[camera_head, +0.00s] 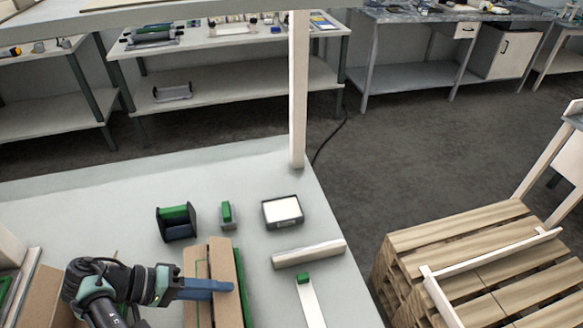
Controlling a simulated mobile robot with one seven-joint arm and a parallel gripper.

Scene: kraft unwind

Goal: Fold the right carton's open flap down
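Another brown cardboard piece (48,296) is at the left, partly hidden by my arm.
Behind the carton stand a dark holder with a green roll (177,221), a small green-topped item (227,215) and a white-topped box (282,212). A white post (298,100) rises at the table's back edge.

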